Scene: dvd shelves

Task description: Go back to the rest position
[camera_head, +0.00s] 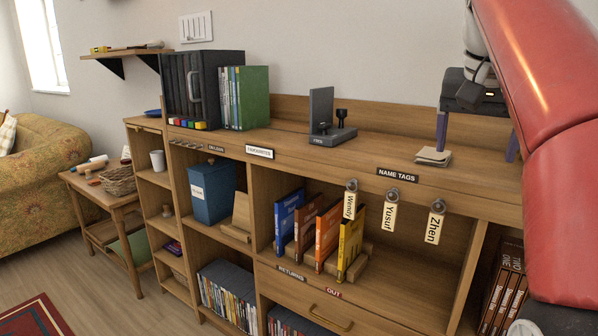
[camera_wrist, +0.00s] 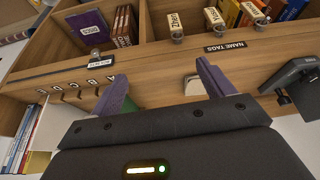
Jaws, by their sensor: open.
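My gripper (camera_head: 477,148) points down over the right part of the wooden shelf unit's top, in front of its back board. Its two purple fingers are spread wide with nothing held between them. In the wrist view the gripper (camera_wrist: 163,82) also shows open and empty, with the wooden top behind the fingers. A small stack of pale square pieces (camera_head: 433,156) lies on the top near the left finger. In the wrist view, part of a pale piece (camera_wrist: 193,86) shows by the right finger. My red arm covers the right side of the head view.
Name tags (camera_head: 390,217) hang from knobs along the front edge. A dark stand (camera_head: 322,112) and black binders (camera_head: 190,90) stand on the top. Coloured books (camera_head: 318,232) sit in a cubby below. The top between stand and gripper is mostly clear.

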